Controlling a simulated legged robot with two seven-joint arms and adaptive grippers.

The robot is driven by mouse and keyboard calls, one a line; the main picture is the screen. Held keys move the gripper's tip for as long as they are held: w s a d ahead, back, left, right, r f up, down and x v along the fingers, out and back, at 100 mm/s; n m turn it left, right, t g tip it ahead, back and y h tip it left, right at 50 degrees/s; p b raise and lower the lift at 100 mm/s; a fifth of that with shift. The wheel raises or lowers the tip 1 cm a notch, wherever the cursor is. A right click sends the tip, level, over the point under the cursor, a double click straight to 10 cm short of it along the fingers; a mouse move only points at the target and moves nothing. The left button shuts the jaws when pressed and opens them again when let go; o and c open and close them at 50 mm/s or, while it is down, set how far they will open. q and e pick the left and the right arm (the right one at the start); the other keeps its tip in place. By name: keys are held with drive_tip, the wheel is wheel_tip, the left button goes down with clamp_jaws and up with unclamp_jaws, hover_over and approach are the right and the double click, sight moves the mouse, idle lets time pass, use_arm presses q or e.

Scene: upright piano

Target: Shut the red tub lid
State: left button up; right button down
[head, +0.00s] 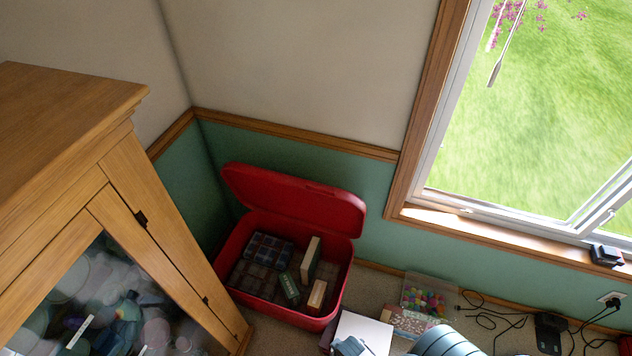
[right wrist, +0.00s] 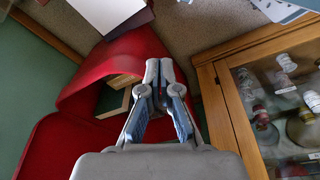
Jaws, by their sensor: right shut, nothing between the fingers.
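The red tub (head: 282,315) stands in the corner on the floor, between the cabinet and the wall. Its red lid (head: 295,198) is up, tilted back against the wall behind the tub. Books and dark plaid cloth lie inside. In the right wrist view the tub (right wrist: 150,48) is ahead and the lid (right wrist: 60,145) is at lower left. My right gripper (right wrist: 160,65) is shut and empty, its fingertips over the tub's edge in that view; I cannot tell whether they touch it. Part of this gripper (head: 350,346) shows at the head view's bottom edge. My left gripper is not in view.
A wooden cabinet (head: 165,235) with a glass door stands close on the tub's left. White paper or a box (head: 365,330), a clear box of colourful pieces (head: 425,295) and black cables (head: 490,320) lie right of the tub. A window is above right.

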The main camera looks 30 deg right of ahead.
wheel_tip(320, 180, up, 20)
drive_tip(key=t, duration=0.1)
drive_tip(key=w+d+r+m+h, duration=0.2)
drive_tip(key=w+d, duration=0.3)
drive_tip(key=w, duration=0.4)
drive_tip(key=w+d+r+m+t+h, duration=0.1)
drive_tip(key=w+d+m, duration=0.3)
drive_tip(key=w, duration=0.5)
drive_tip(key=w+d+r+m+h, duration=0.1)
drive_tip(key=w+d+r+h, duration=0.1)
drive_tip(key=w+d, duration=0.55)
drive_tip(key=w+r+m, duration=0.5)
drive_tip(key=w+r, duration=1.2)
drive_tip(key=w, duration=0.2)
drive_tip(key=b, duration=0.2)
hover_over(320, 182)
wheel_tip(320, 182, down, 8)
drive_tip(key=shift+d+f, duration=0.1)
drive_tip(key=shift+d, duration=0.05)
drive_tip(key=shift+f, duration=0.35)
drive_tip(key=s+a, duration=0.2)
drive_tip(key=shift+s+a+f+p, duration=0.15)
drive_tip(key=shift+a+p, duration=0.15)
drive_tip(key=shift+a, duration=0.1)
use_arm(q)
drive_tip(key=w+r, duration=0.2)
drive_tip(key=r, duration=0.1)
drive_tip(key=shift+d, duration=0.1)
use_arm(e)
drive_tip(key=shift+a, duration=0.1)
